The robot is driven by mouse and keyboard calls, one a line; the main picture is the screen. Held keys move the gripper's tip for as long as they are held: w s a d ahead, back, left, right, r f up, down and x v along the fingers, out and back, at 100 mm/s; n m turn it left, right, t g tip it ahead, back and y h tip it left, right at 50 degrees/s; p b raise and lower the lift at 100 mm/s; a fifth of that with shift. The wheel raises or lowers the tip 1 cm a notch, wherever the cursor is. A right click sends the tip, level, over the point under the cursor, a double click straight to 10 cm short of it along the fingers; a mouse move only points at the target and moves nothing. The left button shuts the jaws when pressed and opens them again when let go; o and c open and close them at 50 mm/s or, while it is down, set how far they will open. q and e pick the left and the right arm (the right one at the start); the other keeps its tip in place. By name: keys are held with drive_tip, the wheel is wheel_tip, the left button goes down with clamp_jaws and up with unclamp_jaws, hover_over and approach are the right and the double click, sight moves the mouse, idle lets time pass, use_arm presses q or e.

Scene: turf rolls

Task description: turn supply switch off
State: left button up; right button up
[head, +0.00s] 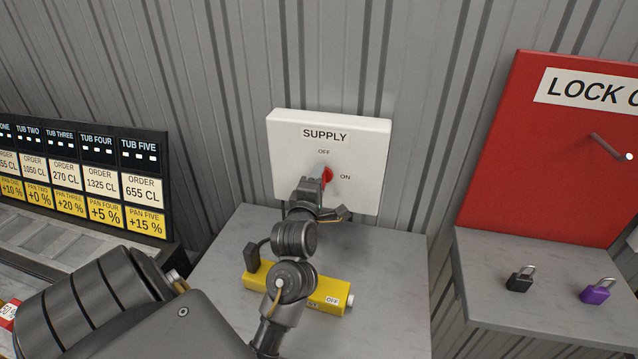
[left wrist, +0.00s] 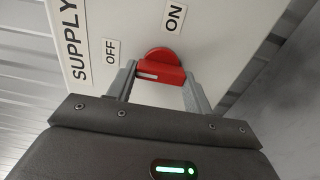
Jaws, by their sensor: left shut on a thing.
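The supply switch is a red knob (head: 327,177) on a white panel (head: 360,135) marked SUPPLY, with OFF above the knob and ON to its right. My left gripper (head: 315,185) reaches up to the knob and covers part of it in the head view. In the left wrist view the two grey fingers (left wrist: 158,88) are shut on the red knob (left wrist: 160,65), one at each side. A white mark on the knob's bar shows at its left end, the side where the OFF label (left wrist: 112,51) lies. My right gripper is not in view.
A yellow control box (head: 325,292) marked OFF lies on the grey shelf (head: 385,265) below the panel. At right, a red lock board (head: 540,150) stands above a shelf with black (head: 519,280) and purple (head: 596,292) padlocks. A tub display (head: 85,180) is at left.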

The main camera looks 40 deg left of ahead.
use_arm(q)
drive_tip(key=o, duration=1)
drive_tip(key=shift+p+v, duration=0.85)
drive_tip(key=shift+v, duration=4.55)
drive_tip(key=shift+a, duration=0.1)
